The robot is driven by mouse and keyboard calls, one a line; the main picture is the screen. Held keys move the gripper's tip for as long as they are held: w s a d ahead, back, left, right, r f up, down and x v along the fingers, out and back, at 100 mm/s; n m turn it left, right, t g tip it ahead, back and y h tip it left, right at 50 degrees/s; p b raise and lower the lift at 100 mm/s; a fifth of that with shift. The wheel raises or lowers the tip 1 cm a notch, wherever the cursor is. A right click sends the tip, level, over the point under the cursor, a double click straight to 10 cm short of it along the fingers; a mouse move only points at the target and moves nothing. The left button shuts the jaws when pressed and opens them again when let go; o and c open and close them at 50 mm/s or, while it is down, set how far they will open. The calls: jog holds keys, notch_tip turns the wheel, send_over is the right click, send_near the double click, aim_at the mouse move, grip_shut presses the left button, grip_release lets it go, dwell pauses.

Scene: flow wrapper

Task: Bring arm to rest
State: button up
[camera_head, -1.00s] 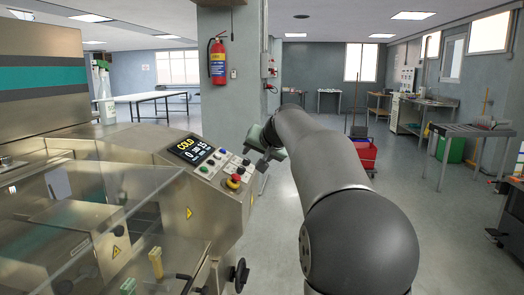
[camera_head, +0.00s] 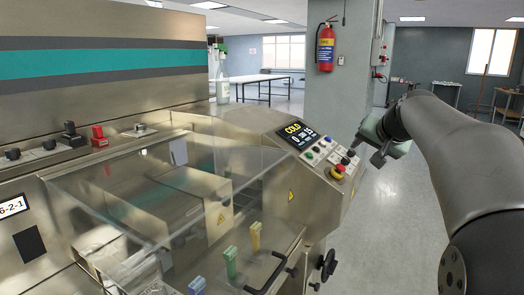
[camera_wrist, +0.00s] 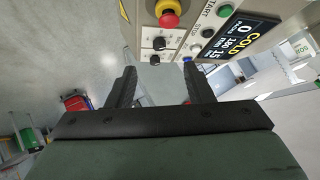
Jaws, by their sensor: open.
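My gripper (camera_head: 367,150) is at the end of my outstretched grey arm, to the right of the flow wrapper's control panel (camera_head: 319,153). In the wrist view my gripper (camera_wrist: 160,88) shows two dark fingers spread apart with nothing between them. The panel there lies beyond the fingers at the top, with the red emergency stop button (camera_wrist: 169,14) and the display (camera_wrist: 228,38) reading COLD. The gripper appears apart from the panel; the exact gap cannot be told.
The flow wrapper (camera_head: 100,90) fills the left, with a clear cover (camera_head: 160,200) and a black handle (camera_head: 268,275) at the front. A pillar with a fire extinguisher (camera_head: 325,47) stands beyond. Floor (camera_head: 385,225) right of the machine is clear.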

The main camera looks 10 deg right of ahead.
jog(key=s+a+f+n+g+y+p, duration=0.1)
jog(key=s+a+f+n+g+p, duration=0.5)
jog(key=s+a, duration=0.9)
jog(key=s+a+f+g+p, duration=0.2)
jog(key=s+f, duration=0.3)
jog(key=s, duration=0.4)
jog(key=s+a+f+n+g+p, duration=0.1)
jog(key=s+f+p, duration=0.3)
jog(key=s, duration=0.5)
notch_tip(320, 180, down, 2)
jog(key=shift+s+a+f+g+h, duration=0.1)
jog(key=shift+s+a+g+h, duration=0.3)
jog(key=shift+a, duration=0.5)
jog(key=shift+w, duration=0.1)
